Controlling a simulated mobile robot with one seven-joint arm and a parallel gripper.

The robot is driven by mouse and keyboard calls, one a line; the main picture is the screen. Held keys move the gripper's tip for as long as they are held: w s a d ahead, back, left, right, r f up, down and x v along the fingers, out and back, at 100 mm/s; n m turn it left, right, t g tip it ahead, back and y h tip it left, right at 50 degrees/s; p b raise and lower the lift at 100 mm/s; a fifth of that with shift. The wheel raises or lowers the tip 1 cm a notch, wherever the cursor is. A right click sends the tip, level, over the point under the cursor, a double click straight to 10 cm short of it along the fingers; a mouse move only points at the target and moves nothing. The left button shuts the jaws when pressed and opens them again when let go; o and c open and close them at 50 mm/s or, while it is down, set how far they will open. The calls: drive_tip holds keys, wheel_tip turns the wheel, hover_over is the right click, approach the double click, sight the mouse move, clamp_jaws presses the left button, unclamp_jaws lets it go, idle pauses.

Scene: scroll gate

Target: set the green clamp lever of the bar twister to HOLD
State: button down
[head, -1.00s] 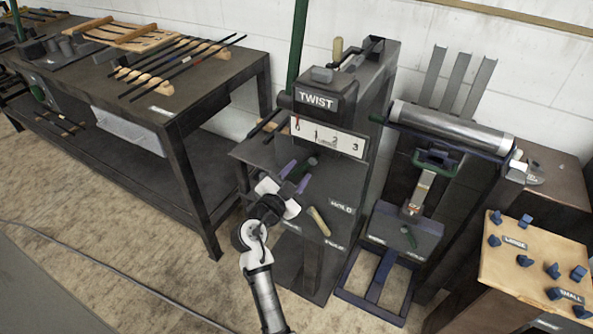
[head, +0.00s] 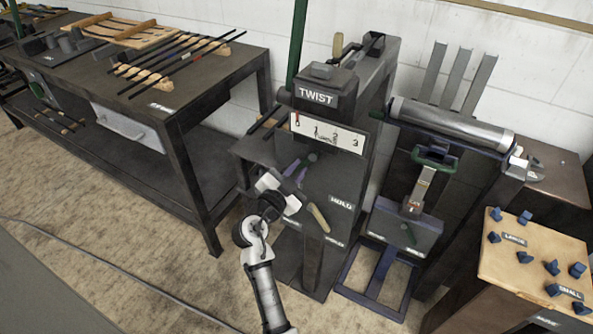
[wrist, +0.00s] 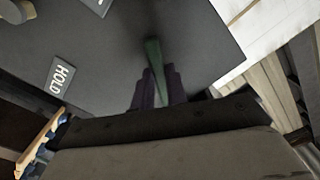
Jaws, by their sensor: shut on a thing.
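The bar twister is the dark grey machine with a TWIST plate (head: 316,97) and a white scale marked 1, 2, 3. Its green clamp lever (head: 311,157) is on the front panel, up and left of the HOLD label (head: 341,202). My gripper (head: 299,168) reaches this panel from the lower left, with its purple fingers close together at the lever. In the wrist view, the green lever (wrist: 153,60) stands between the two purple fingers, which are shut on it. The HOLD label (wrist: 62,76) is to the left there, apart from the lever. The lever's base is partly hidden.
A wooden-handled lever (head: 319,218) sticks out just right of my wrist. A second machine with a roller (head: 455,125) and its own green handle (head: 435,158) stands to the right. A workbench (head: 200,95) with rods is at left. Bare floor lies in front.

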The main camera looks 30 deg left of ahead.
drive_tip(key=shift+d+f, duration=0.1)
drive_tip(key=d+n, duration=0.1)
drive_tip(key=n, duration=0.1)
drive_tip(key=d+n+b, duration=0.1)
drive_tip(key=n, duration=0.1)
drive_tip(key=d+f+n+b, duration=0.1)
drive_tip(key=d+n, duration=0.1)
drive_tip(key=n, duration=0.1)
drive_tip(key=shift+s, duration=0.1)
drive_tip(key=n, duration=0.1)
drive_tip(key=d+n, duration=0.1)
drive_tip(key=shift+d+r+n, duration=0.15)
drive_tip(key=shift+r+n, duration=0.05)
drive_tip(key=shift+n, duration=0.2)
drive_tip(key=shift+s+d+r+n+p, duration=0.15)
drive_tip(key=shift+d+n+p, duration=0.2)
drive_tip(key=shift+n, duration=0.3)
drive_tip(key=shift+w+d+r+n+p, duration=0.1)
drive_tip(key=shift+d+n+p, duration=0.25)
drive_tip(key=shift+n, duration=0.35)
drive_tip(key=shift+s+d+r+n+p, duration=0.15)
drive_tip(key=shift+d+n+p, duration=0.2)
drive_tip(key=shift+n, duration=0.3)
drive_tip(key=shift+w+a, duration=0.1)
drive_tip(key=c, duration=1.4)
unclamp_jaws()
